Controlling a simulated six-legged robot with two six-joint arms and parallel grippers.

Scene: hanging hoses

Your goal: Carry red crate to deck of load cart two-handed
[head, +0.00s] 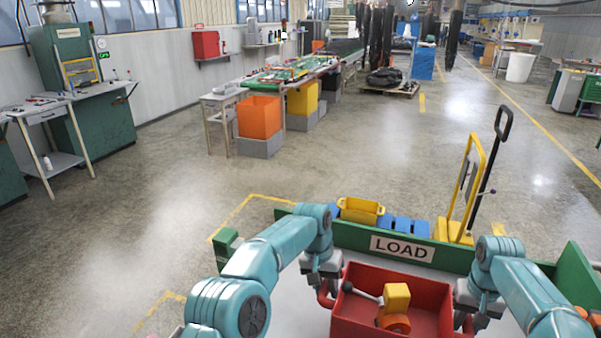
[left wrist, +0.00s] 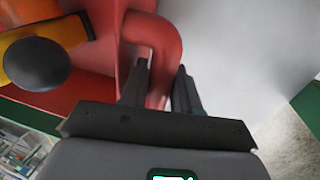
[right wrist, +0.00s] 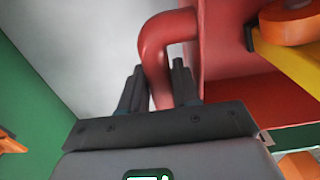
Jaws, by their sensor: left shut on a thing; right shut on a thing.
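The red crate (head: 388,313) is at the bottom of the head view, over the grey deck (head: 290,310) of the load cart, whose green wall (head: 345,237) bears a LOAD sign (head: 402,248). I cannot tell whether the crate touches the deck. A yellow block (head: 396,296), an orange round part and a dark-knobbed rod lie in the crate. My left gripper (head: 325,290) is shut on the crate's left handle, a red bent bar (left wrist: 158,50) in the left wrist view. My right gripper (head: 470,312) is shut on the right handle, also seen in the right wrist view (right wrist: 157,50).
Behind the green wall stand a yellow bin (head: 361,211), blue bins (head: 402,225) and a yellow upright frame with a black handle (head: 503,125). A table with orange (head: 259,117) and yellow bins stands further back.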

